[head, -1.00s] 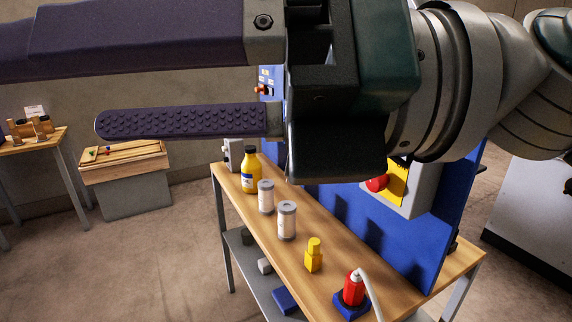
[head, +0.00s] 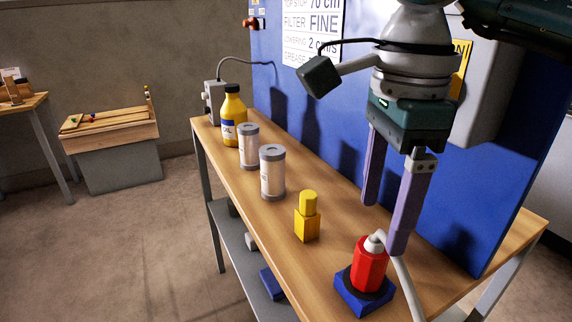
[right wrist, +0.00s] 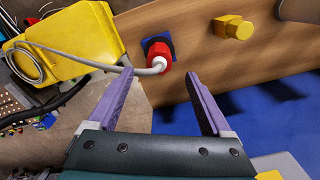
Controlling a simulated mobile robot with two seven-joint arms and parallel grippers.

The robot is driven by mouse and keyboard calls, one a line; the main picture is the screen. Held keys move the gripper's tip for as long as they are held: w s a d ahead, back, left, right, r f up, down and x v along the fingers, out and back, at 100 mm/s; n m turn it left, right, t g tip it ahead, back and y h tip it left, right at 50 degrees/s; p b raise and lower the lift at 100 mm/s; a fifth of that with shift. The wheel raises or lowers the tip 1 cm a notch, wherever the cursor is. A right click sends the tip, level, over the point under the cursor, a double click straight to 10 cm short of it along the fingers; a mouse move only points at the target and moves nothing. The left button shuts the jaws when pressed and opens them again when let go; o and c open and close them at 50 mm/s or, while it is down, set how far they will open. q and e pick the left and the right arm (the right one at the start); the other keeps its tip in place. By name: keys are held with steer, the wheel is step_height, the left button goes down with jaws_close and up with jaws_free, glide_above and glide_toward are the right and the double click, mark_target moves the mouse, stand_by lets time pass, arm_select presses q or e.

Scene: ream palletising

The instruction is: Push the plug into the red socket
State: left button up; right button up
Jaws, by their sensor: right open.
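A red faceted body (head: 369,268) stands upright on a dark blue square base (head: 364,293) near the bench's front end. A pale grey elbow with a cable (head: 379,239) sits at its top; I take this as the plug and red socket, but cannot tell how deep the plug sits. My right gripper (head: 385,226) points down, open and empty, fingertips close to the elbow in the head view. In the right wrist view, the red body (right wrist: 157,57) shows beyond the gap between the open fingers (right wrist: 159,76), apart from them. My left gripper is out of view.
A yellow block with a round top (head: 307,217), two grey-capped canisters (head: 272,172) and a yellow bottle (head: 233,117) stand along the wooden bench. A blue upright panel (head: 330,110) closes its right side. A low shelf holds small blocks.

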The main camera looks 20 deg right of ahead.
mark_target(374, 246)
step_height(374, 246, down, 8)
steer(key=shift+a+f+b, duration=0.1)
steer(key=shift+b, duration=0.25)
jaws_close()
steer(key=c, duration=0.6)
jaws_free()
steer(key=shift+c, duration=0.2)
jaws_close()
steer(key=shift+r, duration=0.2)
stand_by(0.6)
steer(key=shift+r+p, duration=1.25)
steer(key=shift+r, duration=0.25)
